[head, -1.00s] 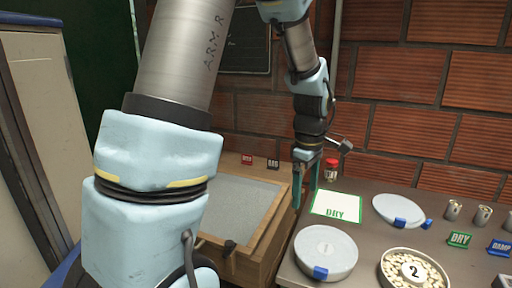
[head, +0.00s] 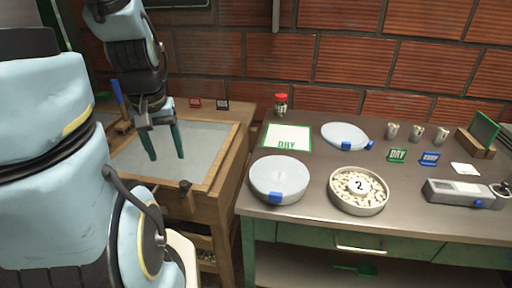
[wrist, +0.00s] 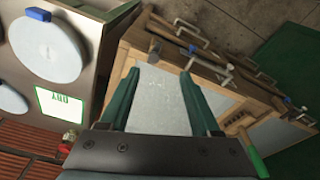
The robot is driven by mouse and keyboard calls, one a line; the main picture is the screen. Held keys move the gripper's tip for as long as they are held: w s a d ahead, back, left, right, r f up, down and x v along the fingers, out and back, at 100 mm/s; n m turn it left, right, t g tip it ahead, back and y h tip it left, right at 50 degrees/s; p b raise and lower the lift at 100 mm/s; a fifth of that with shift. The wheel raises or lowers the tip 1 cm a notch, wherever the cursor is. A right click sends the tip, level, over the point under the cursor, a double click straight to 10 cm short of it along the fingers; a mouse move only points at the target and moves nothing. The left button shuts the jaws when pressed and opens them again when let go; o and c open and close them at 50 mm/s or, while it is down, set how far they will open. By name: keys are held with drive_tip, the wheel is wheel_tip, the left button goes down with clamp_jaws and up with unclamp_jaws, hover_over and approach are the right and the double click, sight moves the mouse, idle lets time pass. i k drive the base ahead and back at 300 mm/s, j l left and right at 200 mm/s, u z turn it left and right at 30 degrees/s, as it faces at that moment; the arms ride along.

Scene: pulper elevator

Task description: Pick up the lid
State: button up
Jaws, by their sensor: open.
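A flat pale grey lid (head: 344,134) with a blue tab lies on the back of the metal bench. A round tin (head: 277,176) with a similar pale cover and blue tab stands nearer the front edge; it also shows in the wrist view (wrist: 46,48). An open tin (head: 371,206) of pale beans marked "2" is to its right. My gripper (head: 167,158) is open and empty, fingers pointing down over the wooden-framed screen, left of the bench and apart from the lid. Its fingers also show in the wrist view (wrist: 160,75).
The wooden-framed screen (head: 210,150) stands left of the bench. A DRY card (head: 287,136), red-capped jar (head: 281,104), several small cups, green and blue signs (head: 397,155), and a grey meter (head: 462,193) occupy the bench. A brick wall closes the back.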

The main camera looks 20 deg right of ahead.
sight(277, 177)
drive_tip(key=l+u, duration=0.1)
drive_tip(key=u, duration=0.25)
drive_tip(key=k+u, duration=0.1)
drive_tip(key=u, duration=0.2)
drive_tip(key=k+l+u, duration=0.1)
drive_tip(key=u, duration=0.25)
drive_tip(key=k+l+u, duration=0.25)
drive_tip(key=k, duration=0.15)
drive_tip(key=k+l+u, duration=0.25)
drive_tip(key=k, duration=0.2)
drive_tip(key=k+u, duration=0.3)
drive_tip(key=k, duration=0.75)
